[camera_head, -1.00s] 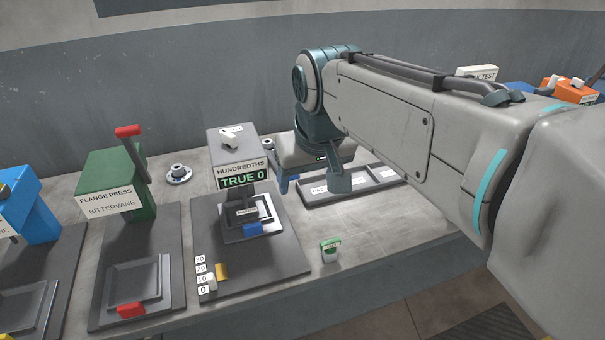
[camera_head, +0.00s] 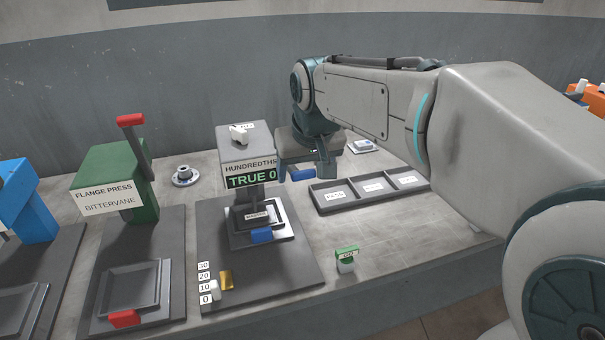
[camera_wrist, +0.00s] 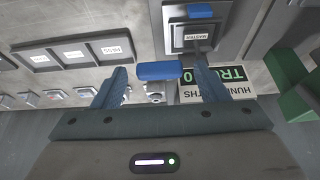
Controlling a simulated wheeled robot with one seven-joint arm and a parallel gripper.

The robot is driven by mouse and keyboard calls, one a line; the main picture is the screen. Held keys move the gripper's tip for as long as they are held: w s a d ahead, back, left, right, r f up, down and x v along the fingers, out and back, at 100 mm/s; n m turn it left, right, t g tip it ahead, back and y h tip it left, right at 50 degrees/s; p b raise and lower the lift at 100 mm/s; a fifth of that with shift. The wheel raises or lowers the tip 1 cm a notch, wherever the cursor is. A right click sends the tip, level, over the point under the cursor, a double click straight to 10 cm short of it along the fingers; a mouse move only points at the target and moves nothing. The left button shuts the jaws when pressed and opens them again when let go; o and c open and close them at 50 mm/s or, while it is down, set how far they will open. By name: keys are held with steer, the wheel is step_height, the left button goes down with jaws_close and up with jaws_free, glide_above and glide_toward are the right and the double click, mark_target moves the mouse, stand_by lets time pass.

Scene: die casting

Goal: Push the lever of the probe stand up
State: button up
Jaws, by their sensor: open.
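The probe stand (camera_head: 249,150) is a grey column on a dark base, with a green display reading TRUE 0. A blue bar, apparently its lever handle (camera_head: 303,174), shows at the column's right side; how it joins the stand is hidden. In the wrist view the blue handle (camera_wrist: 160,71) lies across the gap between my fingertips, with space visible on both sides. My gripper (camera_head: 304,169) is open at the stand's right, and it also shows in the wrist view (camera_wrist: 160,80). A MASTER block (camera_head: 256,216) sits under the probe.
A three-part labelled tray (camera_head: 345,205) lies right of the stand. A green-topped block (camera_head: 346,258) stands near the table's front edge. The green flange press (camera_head: 115,185) with a raised red handle stands left. A round flanged part (camera_head: 185,175) sits behind, between press and stand.

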steer(key=shift+x, duration=2)
